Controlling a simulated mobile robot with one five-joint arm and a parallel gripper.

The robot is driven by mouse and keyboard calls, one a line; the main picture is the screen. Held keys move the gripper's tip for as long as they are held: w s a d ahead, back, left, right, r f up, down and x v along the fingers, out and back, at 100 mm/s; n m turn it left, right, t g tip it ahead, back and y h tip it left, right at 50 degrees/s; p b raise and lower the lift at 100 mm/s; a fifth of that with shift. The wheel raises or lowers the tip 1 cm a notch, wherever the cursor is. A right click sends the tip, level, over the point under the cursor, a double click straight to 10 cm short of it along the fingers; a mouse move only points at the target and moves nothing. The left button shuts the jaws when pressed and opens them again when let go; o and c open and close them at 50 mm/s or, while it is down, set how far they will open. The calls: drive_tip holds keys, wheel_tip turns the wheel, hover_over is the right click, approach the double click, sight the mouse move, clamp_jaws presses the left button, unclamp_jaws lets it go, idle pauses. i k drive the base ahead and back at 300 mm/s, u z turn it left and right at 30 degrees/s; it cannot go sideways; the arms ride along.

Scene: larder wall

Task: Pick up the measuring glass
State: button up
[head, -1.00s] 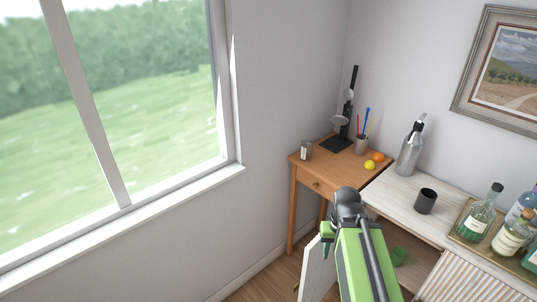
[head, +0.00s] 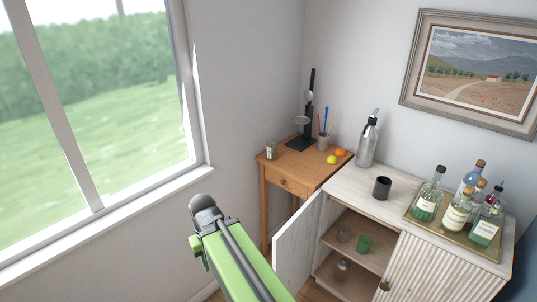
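The open cabinet (head: 390,235) holds a small clear glass (head: 344,234) on its upper shelf, beside a green cup (head: 364,243). A clear rounded vessel (head: 342,269) stands on the lower shelf. I cannot tell for sure which clear vessel is the measuring glass; no markings can be read. My green arm reaches in from the bottom, left of the cabinet's open door. A small green and dark part of my gripper (head: 196,246) shows at its end, well apart from the glassware. Its fingers are hidden, and I see nothing held.
The open white door (head: 298,245) stands between my arm and the shelves. On the cabinet top are a dark cup (head: 382,188), a grey bottle (head: 367,142) and a tray (head: 460,238) of bottles. A wooden side table (head: 291,187) stands in the corner.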

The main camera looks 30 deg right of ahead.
sight(272, 150)
drive_tip(key=z, duration=0.05)
drive_tip(key=i, duration=1)
